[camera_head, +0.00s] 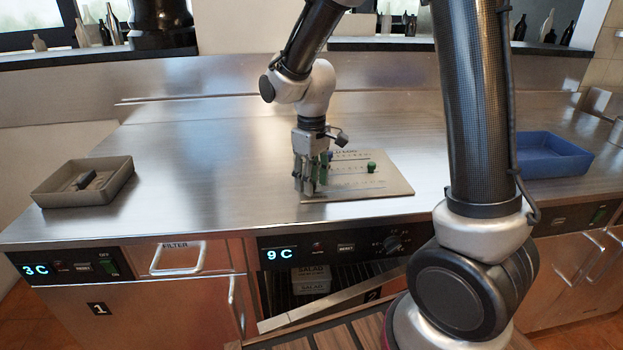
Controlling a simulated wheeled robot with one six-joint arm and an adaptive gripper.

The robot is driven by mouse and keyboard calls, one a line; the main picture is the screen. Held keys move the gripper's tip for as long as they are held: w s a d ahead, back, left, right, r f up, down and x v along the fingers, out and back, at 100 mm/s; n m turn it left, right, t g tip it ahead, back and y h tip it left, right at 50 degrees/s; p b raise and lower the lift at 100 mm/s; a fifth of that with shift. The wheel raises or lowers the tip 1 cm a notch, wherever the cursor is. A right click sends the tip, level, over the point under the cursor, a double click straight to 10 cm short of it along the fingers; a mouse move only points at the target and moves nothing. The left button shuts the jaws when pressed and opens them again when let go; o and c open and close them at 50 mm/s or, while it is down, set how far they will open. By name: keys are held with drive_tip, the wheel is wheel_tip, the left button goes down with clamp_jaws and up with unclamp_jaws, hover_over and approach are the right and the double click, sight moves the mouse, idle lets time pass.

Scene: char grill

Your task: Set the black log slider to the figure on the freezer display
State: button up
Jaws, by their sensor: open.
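A pale log board (388,189) lies flat on the steel counter, with printed scale lines and partly covered lettering ending in "LOG". A green knob (371,168) stands on its right part, and a blue knob (330,155) shows near its top left. My gripper (311,187) points down over the board's left part, open, and covers some of it. Another green piece shows between or behind its fingers. I cannot make out the black slider. A left display (36,270) reads "3 C" and a middle display (282,254) reads "9 C"; no freezer label is legible.
A grey-brown tray (52,195) holding a small dark object stands at the counter's left. A blue tray (550,167) stands at the right. Below the middle display, an open drawer (322,308) shows containers marked "SALAD". The counter left of the board is clear.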

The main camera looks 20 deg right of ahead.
drive_tip(key=shift+c, duration=0.2)
clamp_jaws()
drive_tip(key=d, duration=0.3)
drive_tip(key=s+d, duration=0.1)
drive_tip(key=d, duration=0.2)
drive_tip(key=s+d, duration=0.1)
drive_tip(key=d, duration=0.2)
drive_tip(key=shift+d, duration=0.2)
drive_tip(key=shift+w, duration=0.1)
drive_tip(key=shift+o, duration=0.2)
unclamp_jaws()
wheel_tip(320, 180, up, 12)
